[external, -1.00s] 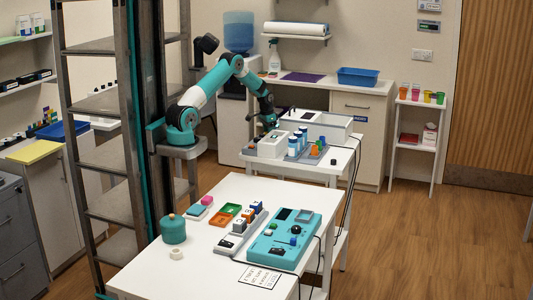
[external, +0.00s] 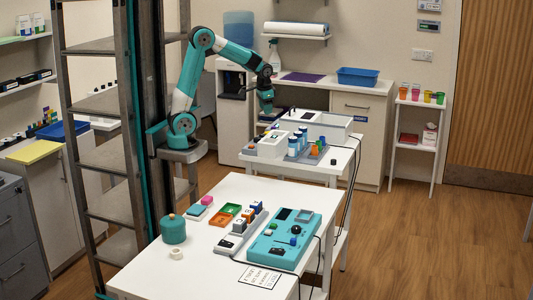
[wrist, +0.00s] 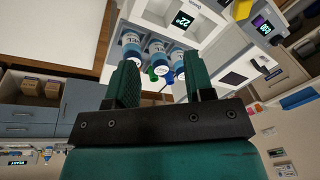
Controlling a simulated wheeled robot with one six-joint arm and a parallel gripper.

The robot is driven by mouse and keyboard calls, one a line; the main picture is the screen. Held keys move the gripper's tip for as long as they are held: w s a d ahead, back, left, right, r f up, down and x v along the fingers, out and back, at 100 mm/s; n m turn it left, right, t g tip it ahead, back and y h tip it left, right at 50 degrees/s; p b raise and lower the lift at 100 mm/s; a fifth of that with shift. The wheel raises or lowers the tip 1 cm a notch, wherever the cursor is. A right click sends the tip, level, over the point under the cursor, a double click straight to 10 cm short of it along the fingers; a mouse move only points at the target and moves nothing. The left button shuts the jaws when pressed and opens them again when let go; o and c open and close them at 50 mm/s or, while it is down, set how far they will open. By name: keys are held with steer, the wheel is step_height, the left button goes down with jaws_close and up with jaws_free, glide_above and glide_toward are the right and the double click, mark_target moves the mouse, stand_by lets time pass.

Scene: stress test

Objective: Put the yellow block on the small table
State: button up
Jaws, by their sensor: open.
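My gripper (external: 267,110) hangs above the far white table (external: 322,164), over its left back part near a white box-shaped device (external: 273,146). In the wrist view the jaws of my gripper (wrist: 159,72) are apart, with nothing held between them. A small yellow piece (wrist: 242,10), perhaps the yellow block, is at the top edge of the wrist view, beside a device with a lit display. It lies outside the jaws and is cut off by the frame. I cannot make it out clearly in the external view. Which table is the small one is not certain.
Several blue-and-white bottles (wrist: 156,52) stand in a row near the jaws. The near white table (external: 150,275) holds a teal panel (external: 283,240) and a teal pot (external: 173,230). A narrow stand (external: 412,102) with coloured cups is at the right.

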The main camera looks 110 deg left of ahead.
steer(key=s+d+y, duration=0.1)
steer(key=s+d, duration=0.3)
steer(key=d, duration=0.3)
steer(key=s+d+r+y, duration=0.1)
steer(key=s+d, duration=0.3)
steer(key=d, duration=0.3)
steer(key=shift+s+d+m, duration=0.25)
steer(key=shift+d+m, duration=0.1)
steer(key=shift+m, duration=0.05)
